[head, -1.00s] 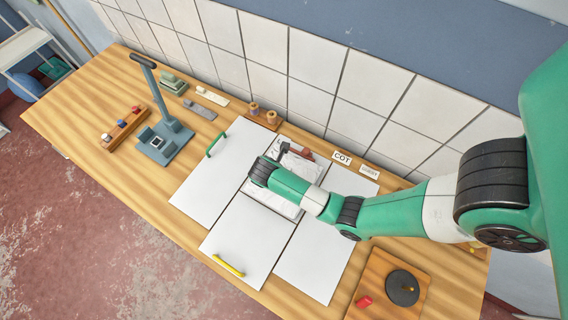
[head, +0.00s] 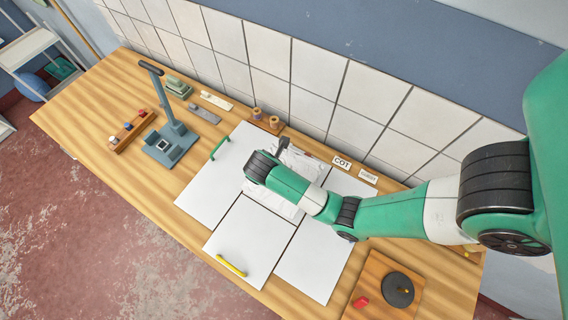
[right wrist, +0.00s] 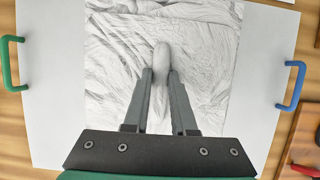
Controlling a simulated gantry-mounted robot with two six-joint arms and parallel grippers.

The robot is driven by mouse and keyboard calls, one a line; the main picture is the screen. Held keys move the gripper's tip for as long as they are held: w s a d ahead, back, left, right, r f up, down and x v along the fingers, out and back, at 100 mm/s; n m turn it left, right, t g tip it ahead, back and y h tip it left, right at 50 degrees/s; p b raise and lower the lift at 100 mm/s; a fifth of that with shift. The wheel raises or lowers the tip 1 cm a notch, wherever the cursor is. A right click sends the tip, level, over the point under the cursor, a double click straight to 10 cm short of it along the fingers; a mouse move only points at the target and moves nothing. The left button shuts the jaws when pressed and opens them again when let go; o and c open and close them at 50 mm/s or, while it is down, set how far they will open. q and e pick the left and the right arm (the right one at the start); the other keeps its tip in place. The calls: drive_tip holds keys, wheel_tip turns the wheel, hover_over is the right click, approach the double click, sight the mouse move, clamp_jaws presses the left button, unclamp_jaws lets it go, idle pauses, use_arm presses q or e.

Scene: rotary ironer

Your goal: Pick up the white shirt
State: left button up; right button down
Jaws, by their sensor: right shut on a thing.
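The white shirt (right wrist: 205,50) is a wrinkled, nearly flat white cloth on the middle white panel. In the head view, its visible part (head: 268,196) shows beside my right wrist, which covers much of the rest. My right gripper (right wrist: 161,72) points onto the cloth in the right wrist view. It is shut on a small raised fold of the shirt, which stands up between the fingertips. The rest of the shirt lies spread out around the fingers. My left gripper is not in view.
White panels with a green handle (head: 219,147) and a yellow handle (head: 231,266) surround the shirt. A blue handle (right wrist: 291,86) shows at right in the wrist view. A grey stand (head: 170,143) is at left. A board with a black disc (head: 398,288) is at front right.

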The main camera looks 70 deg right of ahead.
sight(268, 200)
drive_tip(key=a, duration=0.3)
drive_tip(key=w+a+p, duration=0.1)
drive_tip(key=a, duration=0.2)
drive_tip(key=w+a, duration=0.1)
drive_tip(key=a, duration=0.2)
drive_tip(key=shift+w+a+p, duration=0.2)
drive_tip(key=shift+a+p, duration=0.15)
drive_tip(key=shift+a, duration=0.05)
drive_tip(key=w+a, duration=0.2)
drive_tip(key=a, duration=0.6)
drive_tip(key=shift+a+f, duration=0.15)
drive_tip(key=shift+a, duration=0.15)
